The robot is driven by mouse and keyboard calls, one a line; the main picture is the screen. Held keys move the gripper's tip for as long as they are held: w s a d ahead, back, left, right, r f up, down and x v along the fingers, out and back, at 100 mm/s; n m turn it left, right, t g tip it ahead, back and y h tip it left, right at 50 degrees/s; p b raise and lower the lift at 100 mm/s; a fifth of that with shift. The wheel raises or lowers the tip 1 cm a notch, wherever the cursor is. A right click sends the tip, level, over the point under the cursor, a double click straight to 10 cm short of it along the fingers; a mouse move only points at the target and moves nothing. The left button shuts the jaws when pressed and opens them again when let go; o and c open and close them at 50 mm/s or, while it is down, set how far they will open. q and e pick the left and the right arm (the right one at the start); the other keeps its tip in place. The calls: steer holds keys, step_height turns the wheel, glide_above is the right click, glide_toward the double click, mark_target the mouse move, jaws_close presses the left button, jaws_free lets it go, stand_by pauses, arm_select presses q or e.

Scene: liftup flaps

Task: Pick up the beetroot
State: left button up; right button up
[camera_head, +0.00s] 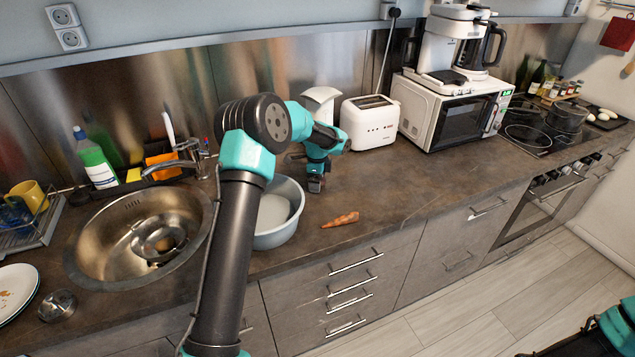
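I cannot make out a beetroot in the head view. An orange-brown carrot-like vegetable (341,219) lies on the dark countertop near its front edge. My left gripper (317,184) points down over the counter, behind and left of that vegetable and apart from it. Its fingertips are small and dark, and I cannot tell whether they are open, shut or holding something. A grey-blue round pot (289,232) stands left of the gripper, partly hidden by my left arm. Part of my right arm shows at the lower right corner, but its gripper is out of view.
A white toaster (370,122) and a microwave (455,112) with a coffee maker (455,45) on top stand behind. A steel sink (100,235) is at left, with a dish rack (35,235) beyond it. The counter right of the vegetable (425,180) is clear.

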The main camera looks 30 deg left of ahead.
arm_select(q)
steer(key=shift+c, duration=0.2)
steer(key=c, duration=1)
steer(key=shift+r, duration=1.3)
steer(key=shift+s+d+r, duration=0.2)
steer(key=shift+s+r, duration=0.1)
steer(key=shift+r, duration=0.25)
steer(key=s+d, duration=0.2)
steer(key=s, duration=0.2)
steer(key=s+d+r, duration=0.1)
steer(key=s+d, duration=0.2)
steer(key=s, duration=0.1)
steer(key=s+d, duration=0.3)
steer(key=s, duration=0.2)
steer(key=shift+r, duration=0.2)
